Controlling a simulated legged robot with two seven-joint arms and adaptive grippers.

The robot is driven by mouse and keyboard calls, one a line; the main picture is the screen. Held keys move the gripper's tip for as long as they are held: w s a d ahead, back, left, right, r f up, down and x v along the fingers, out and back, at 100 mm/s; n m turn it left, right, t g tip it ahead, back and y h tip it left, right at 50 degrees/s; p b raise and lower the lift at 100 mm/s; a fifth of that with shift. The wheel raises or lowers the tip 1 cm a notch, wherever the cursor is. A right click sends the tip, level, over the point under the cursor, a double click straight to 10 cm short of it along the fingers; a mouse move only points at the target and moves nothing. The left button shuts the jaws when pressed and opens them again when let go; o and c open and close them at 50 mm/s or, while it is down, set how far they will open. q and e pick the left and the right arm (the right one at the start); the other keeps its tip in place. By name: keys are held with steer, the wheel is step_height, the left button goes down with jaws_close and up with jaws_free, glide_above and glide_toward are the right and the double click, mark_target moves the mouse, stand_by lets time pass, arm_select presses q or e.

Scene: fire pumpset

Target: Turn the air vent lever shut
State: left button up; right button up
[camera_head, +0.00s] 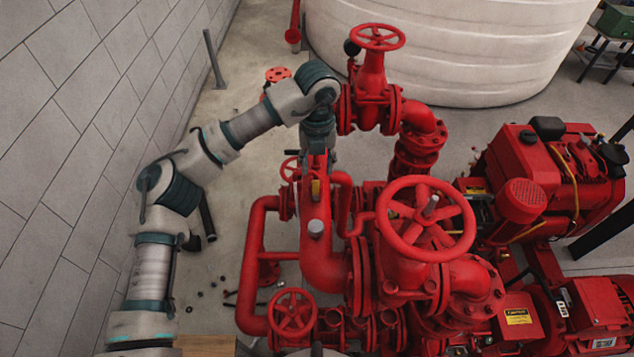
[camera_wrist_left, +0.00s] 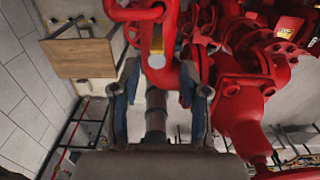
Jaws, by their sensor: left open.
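A small yellow lever (camera_head: 315,188), which looks like the air vent lever, stands on the red pipe just below my left gripper in the head view. My left gripper (camera_head: 318,150) points down over this pipe and hides part of what is under it. In the left wrist view the left gripper's two fingers (camera_wrist_left: 159,80) are apart, with red pipe and a round grey cap (camera_wrist_left: 157,60) beyond them. I cannot tell if the fingers touch the lever. My right gripper is in neither view.
A large red handwheel (camera_head: 425,218) stands right of the gripper, and a gate valve wheel (camera_head: 377,37) rises behind it. A small handwheel (camera_head: 292,312) is at the front. A tiled wall (camera_head: 70,130) runs along the left. A wooden board (camera_wrist_left: 80,58) shows in the wrist view.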

mark_target(314, 181)
arm_select(q)
steer(key=f, duration=0.3)
steer(key=f+p, duration=0.1)
steer(key=f, duration=0.3)
steer(key=shift+s+a+f, duration=0.15)
steer(key=shift+s+f, duration=0.05)
steer(key=shift+w+a+f, duration=0.25)
steer(key=shift+a+f, duration=0.1)
steer(key=shift+a, duration=0.25)
steer(key=shift+s+d+r, duration=0.1)
steer(key=shift+d, duration=0.4)
steer(key=c, duration=0.6)
steer(key=shift+s+d, duration=0.1)
jaws_close()
steer(key=shift+a, duration=0.3)
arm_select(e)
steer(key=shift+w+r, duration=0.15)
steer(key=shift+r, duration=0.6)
